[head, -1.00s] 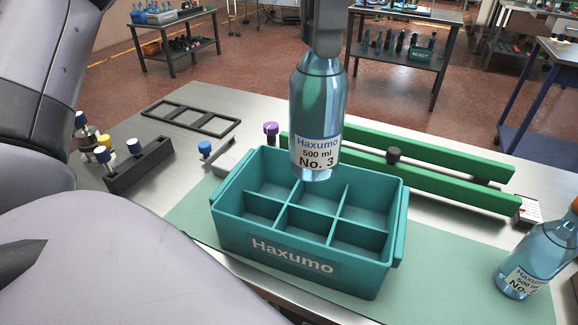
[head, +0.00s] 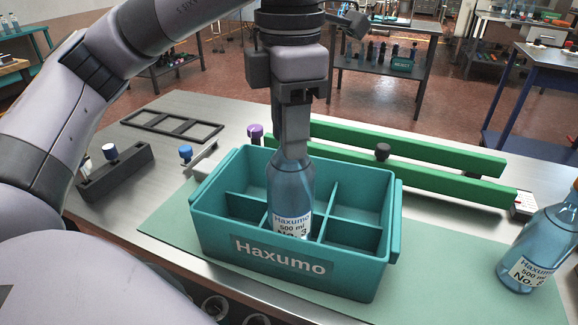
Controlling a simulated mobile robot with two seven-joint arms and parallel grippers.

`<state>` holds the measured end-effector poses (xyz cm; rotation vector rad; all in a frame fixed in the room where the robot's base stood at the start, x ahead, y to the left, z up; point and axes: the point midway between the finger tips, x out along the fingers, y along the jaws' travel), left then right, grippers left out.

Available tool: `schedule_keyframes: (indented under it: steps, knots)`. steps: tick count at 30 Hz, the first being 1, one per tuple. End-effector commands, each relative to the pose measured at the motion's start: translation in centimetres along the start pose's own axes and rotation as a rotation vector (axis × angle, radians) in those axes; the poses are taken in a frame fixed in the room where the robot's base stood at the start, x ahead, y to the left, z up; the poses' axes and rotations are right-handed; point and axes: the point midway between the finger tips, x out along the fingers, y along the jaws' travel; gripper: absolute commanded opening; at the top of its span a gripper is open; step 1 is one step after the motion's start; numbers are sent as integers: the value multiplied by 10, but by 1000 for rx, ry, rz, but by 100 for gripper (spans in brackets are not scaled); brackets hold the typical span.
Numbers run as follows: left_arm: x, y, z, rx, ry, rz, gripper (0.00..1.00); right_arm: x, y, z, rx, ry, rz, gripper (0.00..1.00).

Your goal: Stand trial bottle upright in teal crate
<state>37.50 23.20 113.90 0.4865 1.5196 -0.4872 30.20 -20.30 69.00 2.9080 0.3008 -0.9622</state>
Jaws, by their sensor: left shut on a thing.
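The trial bottle (head: 291,190) is clear blue with a white label reading "Haxumo 500 ml No. 3". It is upright, its lower part down inside the teal crate (head: 280,262), around the middle of the divided compartments. The crate's front wall and dividers hide its base, so I cannot tell whether it touches the floor. My left gripper (head: 291,150) points down from above and is shut on the bottle's neck. My right gripper is not in view.
A second blue bottle (head: 540,248) stands on the green mat (head: 440,270) at the right. Green rails (head: 420,180) lie behind the crate. A black rack (head: 115,175) and a black frame (head: 172,123) lie at the left. The other visible crate compartments look empty.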

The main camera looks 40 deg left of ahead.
Motion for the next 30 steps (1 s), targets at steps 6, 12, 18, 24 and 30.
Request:
schedule_keyframes:
  steps: [6, 12, 18, 24, 30]
  knots:
    - [13, 0, 0, 0, 0, 0, 0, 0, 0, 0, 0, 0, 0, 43]
    - [41, 0, 0, 1, 1, 0, 0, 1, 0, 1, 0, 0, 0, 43]
    - [48, 0, 0, 2, -3, 0, 0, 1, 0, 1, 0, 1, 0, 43]
    - [51, 0, 0, 2, -2, 0, 0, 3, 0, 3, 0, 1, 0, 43]
    - [52, 0, 0, 2, 1, 0, 60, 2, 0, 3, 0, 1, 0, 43]
